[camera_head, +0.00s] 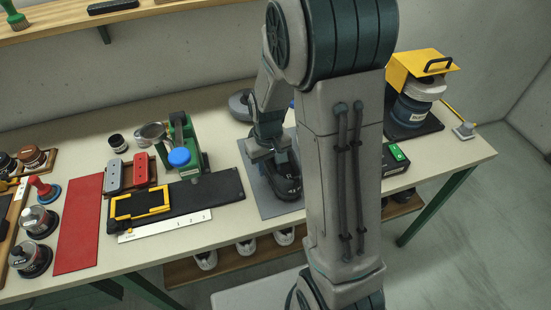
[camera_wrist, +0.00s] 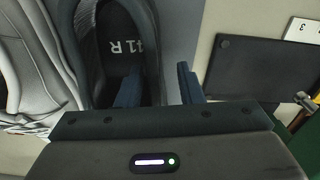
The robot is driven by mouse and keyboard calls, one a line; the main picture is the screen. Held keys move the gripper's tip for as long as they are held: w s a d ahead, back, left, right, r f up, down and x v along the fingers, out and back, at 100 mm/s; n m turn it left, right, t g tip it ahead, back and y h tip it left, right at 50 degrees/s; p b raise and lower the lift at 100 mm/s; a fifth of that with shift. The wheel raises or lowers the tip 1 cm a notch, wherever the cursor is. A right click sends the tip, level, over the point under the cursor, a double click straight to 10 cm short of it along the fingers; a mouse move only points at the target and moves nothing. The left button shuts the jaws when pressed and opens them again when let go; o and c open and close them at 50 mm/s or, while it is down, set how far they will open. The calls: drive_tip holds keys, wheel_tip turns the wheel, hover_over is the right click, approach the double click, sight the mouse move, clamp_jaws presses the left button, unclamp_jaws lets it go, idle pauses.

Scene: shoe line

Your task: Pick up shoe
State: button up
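A dark shoe (camera_head: 287,187) rests on a grey mat (camera_head: 254,181) on the workbench, partly hidden behind my arm. In the wrist view the shoe (camera_wrist: 105,22) shows its open top, with "41 R" on the insole. My gripper (camera_wrist: 158,88) is open. Its left finger lies over the shoe's opening and its right finger over the mat just outside, so the shoe's side wall lies between them with a visible gap. I cannot tell how deep the fingers reach. In the head view my gripper (camera_head: 262,152) is at the shoe's far end.
A black board (camera_head: 215,188) with a yellow frame (camera_head: 141,204) and green tool (camera_head: 184,140) lies left of the mat. A green-and-black box (camera_head: 395,160) and yellow-topped machine (camera_head: 422,75) stand right. Light shoes (camera_head: 205,258) sit on the lower shelf.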

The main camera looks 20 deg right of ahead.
clamp_jaws()
idle(1.4)
